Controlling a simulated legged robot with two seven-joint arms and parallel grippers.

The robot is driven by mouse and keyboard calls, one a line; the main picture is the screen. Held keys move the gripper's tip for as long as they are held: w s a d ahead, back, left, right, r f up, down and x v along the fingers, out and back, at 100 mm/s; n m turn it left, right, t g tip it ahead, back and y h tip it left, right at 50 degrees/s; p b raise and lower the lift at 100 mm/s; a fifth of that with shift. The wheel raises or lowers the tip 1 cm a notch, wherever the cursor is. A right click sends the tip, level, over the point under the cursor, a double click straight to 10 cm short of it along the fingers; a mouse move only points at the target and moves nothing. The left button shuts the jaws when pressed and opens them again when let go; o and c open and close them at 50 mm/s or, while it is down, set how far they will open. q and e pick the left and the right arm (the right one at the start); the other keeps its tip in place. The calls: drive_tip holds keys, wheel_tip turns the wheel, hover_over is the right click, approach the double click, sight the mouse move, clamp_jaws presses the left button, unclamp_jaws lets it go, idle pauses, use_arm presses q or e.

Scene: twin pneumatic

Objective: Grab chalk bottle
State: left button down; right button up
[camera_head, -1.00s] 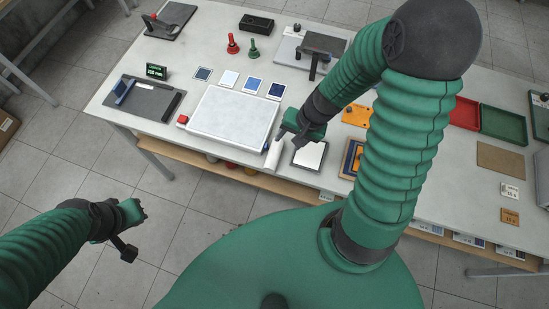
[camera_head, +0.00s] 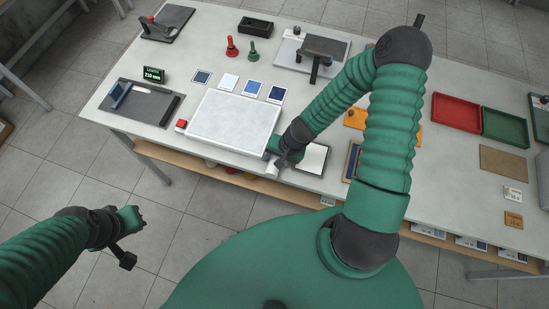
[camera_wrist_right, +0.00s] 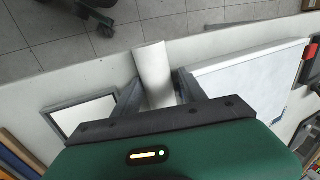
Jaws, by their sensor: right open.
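The chalk bottle, a plain white cylinder, shows in the right wrist view (camera_wrist_right: 152,62) between my right gripper's two fingers (camera_wrist_right: 160,80). It lies near the table's front edge. In the head view only a small white part of the bottle (camera_head: 272,171) shows beside my right gripper (camera_head: 281,163), which hides the rest. The right fingers are open around the bottle, with a gap seen on at least one side. My left gripper (camera_head: 130,240) hangs over the floor at the left, away from the table; its jaw opening is unclear.
A white slab (camera_head: 233,120) lies just left of the bottle, with a red button (camera_head: 181,125) at its corner. A white-faced framed plate (camera_head: 312,157) lies just right. Red (camera_head: 231,47) and green (camera_head: 252,50) handled stamps stand behind. The table's front edge is close.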

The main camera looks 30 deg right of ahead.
drive_tip(key=shift+s, duration=0.15)
drive_tip(key=shift+c, duration=1.2)
drive_tip(key=shift+d, duration=0.35)
clamp_jaws()
drive_tip(key=shift+a, duration=0.1)
